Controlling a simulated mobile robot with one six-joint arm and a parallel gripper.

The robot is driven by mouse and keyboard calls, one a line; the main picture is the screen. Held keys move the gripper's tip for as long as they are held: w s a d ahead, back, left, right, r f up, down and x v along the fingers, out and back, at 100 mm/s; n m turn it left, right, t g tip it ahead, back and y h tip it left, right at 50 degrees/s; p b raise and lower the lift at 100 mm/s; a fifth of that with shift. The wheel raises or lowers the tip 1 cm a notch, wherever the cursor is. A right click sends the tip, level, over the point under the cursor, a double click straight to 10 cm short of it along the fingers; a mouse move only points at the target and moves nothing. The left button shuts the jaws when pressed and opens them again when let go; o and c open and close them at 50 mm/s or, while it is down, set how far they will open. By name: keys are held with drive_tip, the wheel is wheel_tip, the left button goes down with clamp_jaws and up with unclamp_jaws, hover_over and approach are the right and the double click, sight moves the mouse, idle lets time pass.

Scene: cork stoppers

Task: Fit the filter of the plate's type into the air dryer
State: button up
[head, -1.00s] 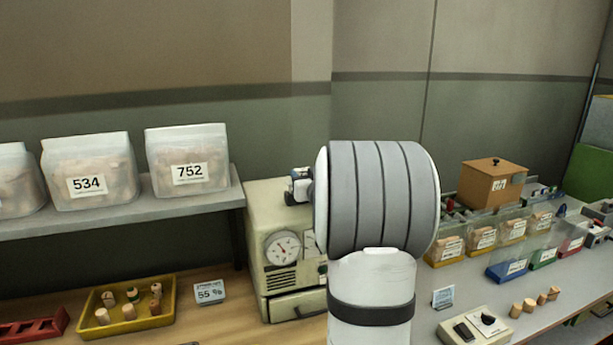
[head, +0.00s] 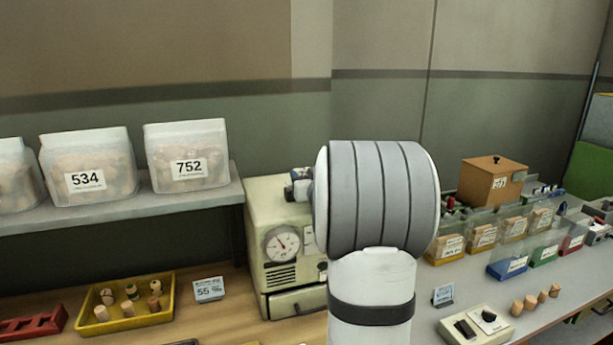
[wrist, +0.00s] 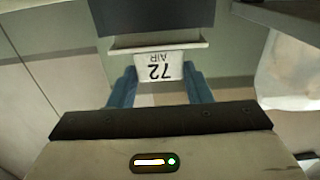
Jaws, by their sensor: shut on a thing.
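In the wrist view my gripper (wrist: 160,90) has its two blue fingers closed on the white tab of a filter (wrist: 158,68). The tab reads "72 AIR" and appears upside down. A pale flange and a dark grey body extend beyond it, cut off by the top edge. In the head view a cream machine (head: 284,215) with a round gauge and a slightly open drawer stands behind my arm; it may be the air dryer. I cannot make out a type plate.
Bags marked 534 (head: 88,178) and 752 (head: 188,160) stand on the left shelf. Below are a yellow tray (head: 125,318) of corks and a "55 %" card (head: 209,289). Bins, a wooden box (head: 492,182) and a switch box (head: 476,325) crowd the right bench.

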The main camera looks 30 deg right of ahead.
drive_tip(key=shift+f+b, duration=0.5)
drive_tip(key=shift+f, duration=0.05)
drive_tip(key=o, duration=1.1)
drive_tip(key=shift+c, duration=0.2)
drive_tip(key=b+v, duration=0.1)
drive_tip(key=v, duration=0.7)
drive_tip(key=shift+b, duration=0.4)
drive_tip(key=shift+w, duration=0.1)
drive_tip(key=s+a+f+g, duration=0.4)
drive_tip(key=a, duration=0.4)
drive_tip(key=s+a+f+g, duration=0.4)
drive_tip(key=a+f, duration=0.1)
drive_tip(key=a, duration=0.2)
drive_tip(key=s+a+f+n+g+y, duration=0.1)
drive_tip(key=s+a+f+g+y, duration=0.1)
drive_tip(key=s+a, duration=0.4)
drive_tip(key=s+a+f+n+g+y, duration=0.2)
drive_tip(key=s+a+f+g, duration=0.2)
drive_tip(key=s+a, duration=0.3)
drive_tip(key=s, duration=0.3)
drive_tip(key=shift+s+f+y, duration=0.15)
drive_tip(key=shift+s+y, duration=0.15)
drive_tip(key=shift+s, duration=0.1)
